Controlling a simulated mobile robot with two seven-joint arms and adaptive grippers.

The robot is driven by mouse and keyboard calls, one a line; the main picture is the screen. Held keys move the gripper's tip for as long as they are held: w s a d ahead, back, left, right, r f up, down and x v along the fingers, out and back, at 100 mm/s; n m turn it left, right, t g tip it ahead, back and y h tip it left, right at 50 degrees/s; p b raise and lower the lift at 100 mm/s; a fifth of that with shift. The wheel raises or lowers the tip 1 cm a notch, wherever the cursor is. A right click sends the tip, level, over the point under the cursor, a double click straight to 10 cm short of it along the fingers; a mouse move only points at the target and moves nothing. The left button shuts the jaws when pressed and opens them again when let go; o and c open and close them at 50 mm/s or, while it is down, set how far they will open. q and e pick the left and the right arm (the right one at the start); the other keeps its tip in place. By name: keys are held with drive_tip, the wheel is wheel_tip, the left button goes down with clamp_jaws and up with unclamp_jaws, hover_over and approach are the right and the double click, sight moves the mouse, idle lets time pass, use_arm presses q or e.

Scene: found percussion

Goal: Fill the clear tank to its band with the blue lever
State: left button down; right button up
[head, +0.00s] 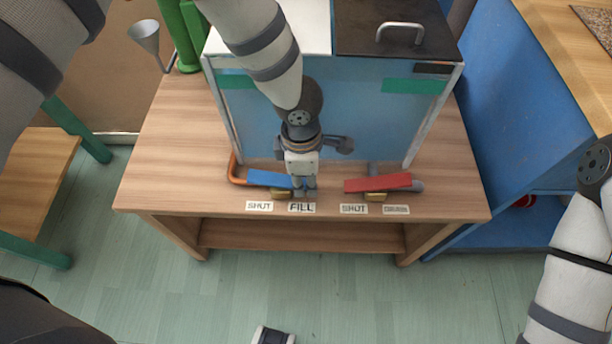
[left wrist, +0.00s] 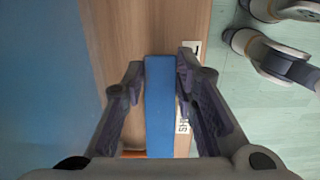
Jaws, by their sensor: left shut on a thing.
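The clear tank (head: 350,120) stands on the wooden table, its front looking pale blue. A green band (head: 412,86) crosses it near the top, partly behind my left arm. I cannot tell exactly where the liquid's surface is. The blue lever (head: 264,179) lies nearly level at the tank's lower left front, above the SHUT label (head: 259,206) and FILL label (head: 302,208). My left gripper (head: 304,190) points down at its right end, near FILL. In the left wrist view the blue lever (left wrist: 160,105) lies between the fingers, which are shut on it. My right gripper is out of view.
A red lever (head: 378,183) sits to the right at the tank's lower front, with its own labels below. A metal funnel (head: 146,36) stands at the back left. The table's left side is clear.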

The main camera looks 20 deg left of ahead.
use_arm(q)
drive_tip(key=r+h+p, duration=0.1)
drive_tip(key=r+t+h+p, duration=0.1)
drive_tip(key=h, duration=0.1)
drive_tip(key=shift+a, duration=0.4)
drive_tip(key=shift+a+r+h, duration=0.1)
drive_tip(key=shift+a+h, duration=0.1)
drive_tip(key=shift+h, duration=0.5)
drive_tip(key=shift+s+a+r+t+h+p, duration=0.2)
drive_tip(key=shift+t+h+p, duration=0.15)
drive_tip(key=shift+h, duration=0.35)
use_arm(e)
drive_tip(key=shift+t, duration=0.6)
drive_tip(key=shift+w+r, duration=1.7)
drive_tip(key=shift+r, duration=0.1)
use_arm(q)
drive_tip(key=c, duration=1.3)
unclamp_jaws()
